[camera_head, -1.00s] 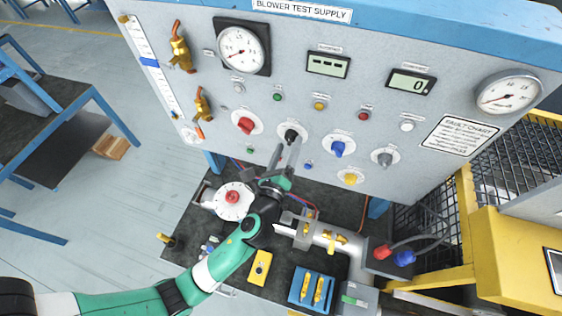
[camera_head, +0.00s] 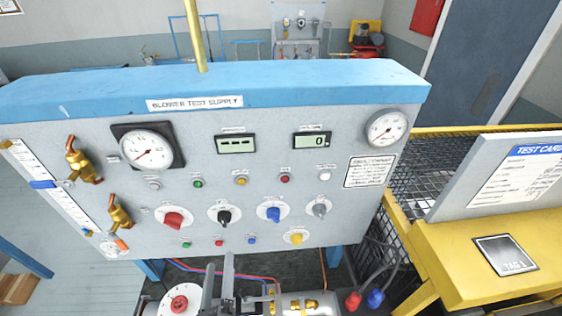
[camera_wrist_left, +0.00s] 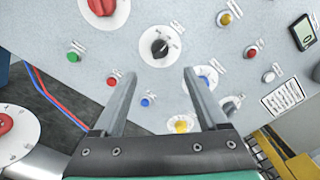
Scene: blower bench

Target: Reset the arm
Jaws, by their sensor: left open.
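My left gripper (camera_head: 218,284) is at the bottom middle of the head view, just in front of the lower part of the blower test supply panel (camera_head: 330,232). Its two grey fingers point up, apart and empty. In the left wrist view the open fingers (camera_wrist_left: 158,92) frame bare panel, with the black knob (camera_wrist_left: 160,47) above and between them and the blue knob (camera_wrist_left: 206,78) behind the right finger. The black knob also shows in the head view (camera_head: 224,216), above the fingertips. Most of my left arm is below the picture. My right gripper is not in view.
Red (camera_head: 173,218), blue (camera_head: 272,213) and yellow (camera_head: 296,237) knobs and brass valves (camera_head: 84,160) stick out from the panel. A red-hubed white dial (camera_head: 180,303) and a metal pipe (camera_head: 300,300) sit below it. A yellow frame (camera_head: 480,250) stands at the right.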

